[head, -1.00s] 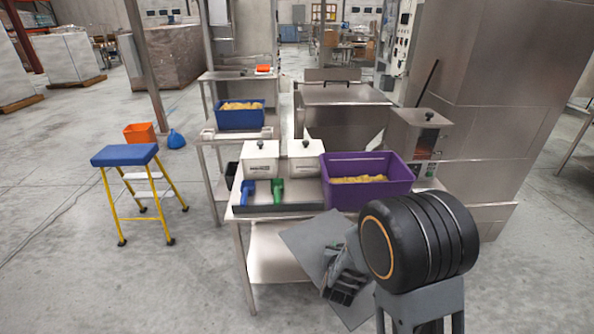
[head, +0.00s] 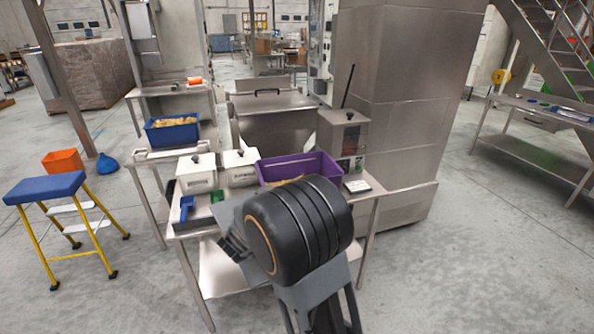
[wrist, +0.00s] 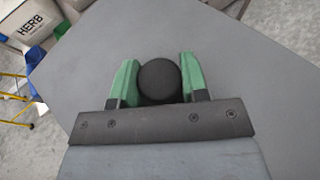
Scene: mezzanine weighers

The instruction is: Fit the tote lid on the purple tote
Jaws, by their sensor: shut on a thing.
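The purple tote (head: 322,166) stands on the steel bench, open, with yellowish contents; my arm hides its front part. My gripper (wrist: 159,82) is shut on the round black knob (wrist: 160,80) of the grey tote lid (wrist: 235,75), a green finger on each side. In the head view the lid (head: 229,213) shows only in part, in front of the bench and left of the tote, largely hidden behind my gripper (head: 236,246) and my arm. The lid is apart from the tote's rim.
Two white boxes (head: 196,173) and a blue scoop (head: 186,207) are on the bench left of the tote. A device with a dark window (head: 342,140) stands behind it. A blue step stool (head: 46,188) is at left. The floor at right is open.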

